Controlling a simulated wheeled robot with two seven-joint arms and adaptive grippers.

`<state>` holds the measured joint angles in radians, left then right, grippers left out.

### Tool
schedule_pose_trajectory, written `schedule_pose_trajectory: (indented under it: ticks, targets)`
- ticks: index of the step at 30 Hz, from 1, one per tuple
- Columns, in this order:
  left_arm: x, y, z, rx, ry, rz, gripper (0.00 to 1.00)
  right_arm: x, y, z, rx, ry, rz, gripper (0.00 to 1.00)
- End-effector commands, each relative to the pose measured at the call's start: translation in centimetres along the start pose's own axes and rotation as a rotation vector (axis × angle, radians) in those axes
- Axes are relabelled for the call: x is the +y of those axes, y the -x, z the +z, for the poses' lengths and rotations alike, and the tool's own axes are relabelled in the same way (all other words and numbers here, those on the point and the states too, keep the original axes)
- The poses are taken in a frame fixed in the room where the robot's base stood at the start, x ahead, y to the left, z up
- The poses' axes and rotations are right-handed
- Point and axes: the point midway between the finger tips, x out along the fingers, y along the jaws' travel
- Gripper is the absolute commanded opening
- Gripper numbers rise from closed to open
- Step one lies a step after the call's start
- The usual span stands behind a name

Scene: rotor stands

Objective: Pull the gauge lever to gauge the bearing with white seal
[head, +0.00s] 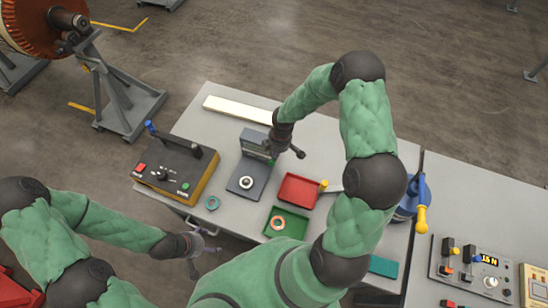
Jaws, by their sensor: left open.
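The gauge (249,148) is a dark grey stand on a flat base, with a small green display, in the middle of the table. A bearing with a white ring (246,183) sits on its base. My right gripper (284,152) is at the upper right side of the gauge, its arm reaching over from the right. The gauge lever cannot be told apart from the dark gripper parts there, and whether the fingers touch it is unclear. My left gripper (212,244) is open and empty, off the table's front edge at the lower left.
A red tray (298,191) and a green tray (299,224) holding an orange-ringed bearing (277,223) lie right of the gauge. A teal-ringed bearing (212,203) lies on the table (222,222). A control box (176,165) with a blue-knobbed lever stands left.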

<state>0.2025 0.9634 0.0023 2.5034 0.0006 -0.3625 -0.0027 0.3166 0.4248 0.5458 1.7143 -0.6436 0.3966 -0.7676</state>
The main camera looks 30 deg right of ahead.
Motion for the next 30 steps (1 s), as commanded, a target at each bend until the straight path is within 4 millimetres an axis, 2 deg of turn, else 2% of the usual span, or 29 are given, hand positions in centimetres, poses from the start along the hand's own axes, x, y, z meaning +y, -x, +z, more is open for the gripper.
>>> schedule_pose_trajectory:
  ticks: [1,4,11,19,30]
  targets:
    - [-0.3,-0.9,0.0,0.000,0.000,0.000,0.83,0.1,-1.1,0.1,0.001,0.000,0.001,0.00]
    - [-0.7,-1.9,-0.1,0.000,0.000,0.000,0.83,0.1,-2.1,0.2,0.001,0.000,0.001,0.00]
    - [-0.4,-1.1,0.0,0.000,0.000,0.000,0.83,0.1,-1.3,0.4,0.001,-0.002,0.002,0.00]
    - [0.0,-0.1,0.0,0.000,0.000,0.000,0.83,0.1,0.0,3.0,0.000,-0.003,0.001,0.00]
    - [-0.1,-0.2,0.0,0.000,0.000,0.000,0.83,0.1,0.1,3.1,0.000,-0.001,0.002,0.00]
